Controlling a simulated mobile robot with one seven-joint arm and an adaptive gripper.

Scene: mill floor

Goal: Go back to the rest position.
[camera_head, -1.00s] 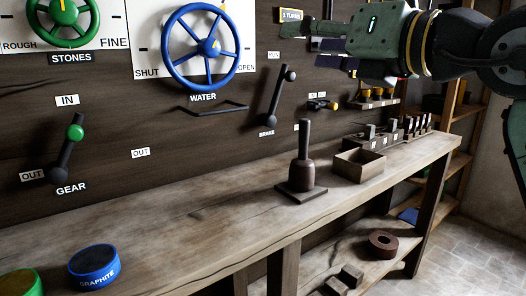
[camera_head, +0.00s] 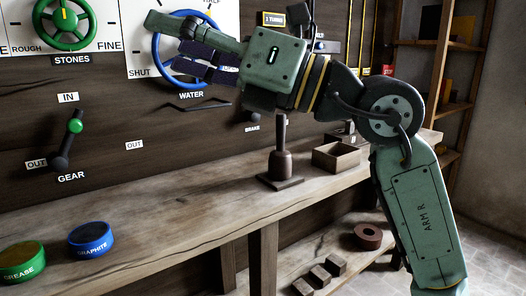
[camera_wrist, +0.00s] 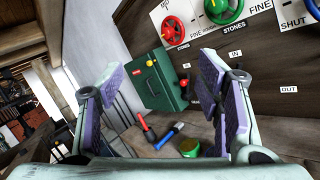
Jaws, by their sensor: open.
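My gripper (camera_head: 190,45) is in front of the wall panel, across the blue WATER wheel (camera_head: 160,73), and hides much of that wheel. Whether it touches the wheel cannot be told from this view. In the wrist view my gripper (camera_wrist: 162,78) has its two purple-padded fingers wide apart, with nothing between them. Beyond them are a green wall box (camera_wrist: 158,82) and the red wheel (camera_wrist: 176,32).
The bench (camera_head: 190,205) carries GRAPHITE (camera_head: 91,240) and GREASE (camera_head: 22,262) tins, a brown stamp-like tool (camera_head: 280,165) and a wooden box (camera_head: 337,158). The GEAR lever (camera_head: 68,140) and green STONES wheel (camera_head: 65,25) are on the wall. The bench's middle is clear.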

